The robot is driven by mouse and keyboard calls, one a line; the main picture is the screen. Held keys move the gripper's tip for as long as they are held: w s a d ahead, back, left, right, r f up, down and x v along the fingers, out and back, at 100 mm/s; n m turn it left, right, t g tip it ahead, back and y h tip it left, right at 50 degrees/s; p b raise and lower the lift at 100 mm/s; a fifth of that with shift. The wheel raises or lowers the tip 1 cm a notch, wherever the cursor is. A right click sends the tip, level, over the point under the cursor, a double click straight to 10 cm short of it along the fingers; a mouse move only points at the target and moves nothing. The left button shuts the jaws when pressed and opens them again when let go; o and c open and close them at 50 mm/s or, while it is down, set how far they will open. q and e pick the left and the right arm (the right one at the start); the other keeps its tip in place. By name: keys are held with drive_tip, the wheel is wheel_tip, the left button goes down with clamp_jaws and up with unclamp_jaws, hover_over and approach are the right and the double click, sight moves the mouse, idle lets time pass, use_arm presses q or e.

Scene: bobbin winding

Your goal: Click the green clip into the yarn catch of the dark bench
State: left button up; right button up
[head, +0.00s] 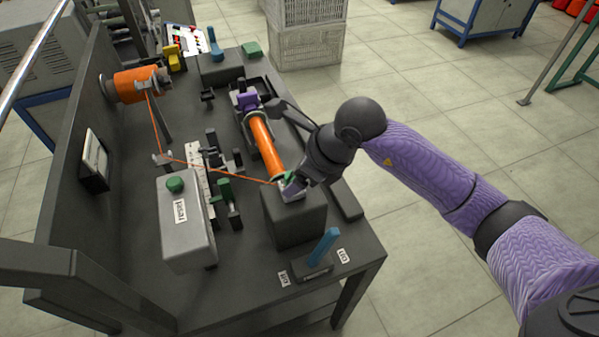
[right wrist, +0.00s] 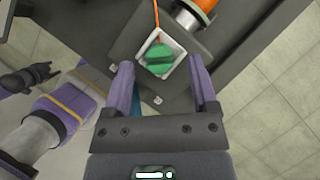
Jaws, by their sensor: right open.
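The green clip (right wrist: 159,60) lies within the white square frame of the yarn catch (right wrist: 141,72) in the right wrist view. I cannot tell whether it is fully seated. The catch sits on a dark block (head: 295,222) of the dark bench (head: 120,225). My right gripper (right wrist: 163,95) is open, its purple fingers apart on either side of the catch's near edge, with nothing between them. Orange yarn (head: 222,173) runs to the clip. My left gripper is not identifiable.
An orange bobbin (head: 264,143) lies beside the catch. An orange spool (head: 132,85) is on the back panel. A blue lever (head: 324,246) stands near the front edge. A grey box with a green button (head: 175,184) stands to the left.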

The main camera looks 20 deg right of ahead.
drive_tip(key=p+v, duration=0.2)
drive_tip(key=v, duration=0.8)
drive_tip(key=shift+f, duration=0.1)
idle(1.1)
